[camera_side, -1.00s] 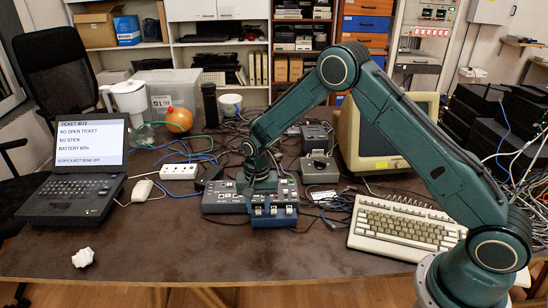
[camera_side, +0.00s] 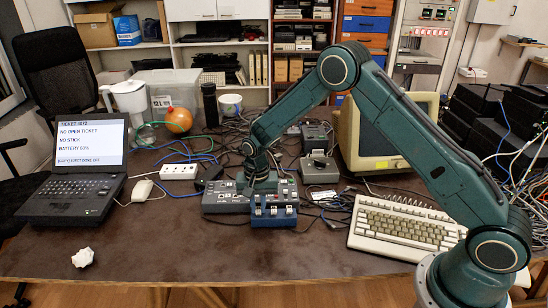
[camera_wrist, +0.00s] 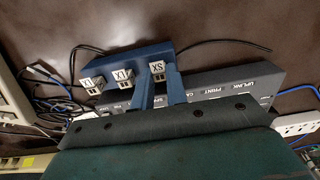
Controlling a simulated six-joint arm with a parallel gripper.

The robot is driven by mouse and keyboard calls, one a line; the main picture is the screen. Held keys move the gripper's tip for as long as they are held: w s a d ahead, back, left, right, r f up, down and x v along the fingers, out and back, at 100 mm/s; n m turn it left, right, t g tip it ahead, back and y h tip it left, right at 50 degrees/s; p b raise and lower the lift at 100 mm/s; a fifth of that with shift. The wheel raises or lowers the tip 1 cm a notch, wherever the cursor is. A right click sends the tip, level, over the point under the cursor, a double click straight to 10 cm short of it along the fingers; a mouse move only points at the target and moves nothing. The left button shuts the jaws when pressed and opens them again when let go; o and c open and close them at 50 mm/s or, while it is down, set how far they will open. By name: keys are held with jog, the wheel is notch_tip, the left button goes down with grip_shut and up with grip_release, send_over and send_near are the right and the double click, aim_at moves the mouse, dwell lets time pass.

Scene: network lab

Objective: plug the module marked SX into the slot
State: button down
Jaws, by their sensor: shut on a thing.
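The module marked SX (camera_wrist: 157,71) is at the right end of a blue holder (camera_wrist: 126,62), with its mark facing up. My gripper (camera_wrist: 161,84) is shut on it, one blue finger on each side. The module still appears to be at the holder. In the side view, my gripper (camera_side: 264,188) is low over the table at the blue holder (camera_side: 273,221); its fingertips are hard to make out there. Behind the holder is a grey unit (camera_side: 223,201); its labelled face (camera_wrist: 235,83) shows UPLINK and PRINT in the wrist view. The slot opening itself is hidden or too small to see.
Two other marked modules, a middle one (camera_wrist: 124,77) and a left one (camera_wrist: 92,84), sit beside SX. Loose cables lie around the unit. A keyboard (camera_side: 404,225) is to the right, a laptop (camera_side: 75,187) to the left. The table front (camera_side: 180,255) is mostly clear.

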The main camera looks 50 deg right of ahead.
jog(key=shift+r, duration=0.7)
jog(key=shift+r, duration=0.7)
jog(key=shift+r, duration=0.35)
jog(key=shift+r, duration=0.4)
jog(key=shift+r, duration=0.3)
jog(key=shift+r, duration=0.4)
jog(key=shift+r, duration=0.15)
jog(key=c, duration=2.1)
grip_release()
grip_shut()
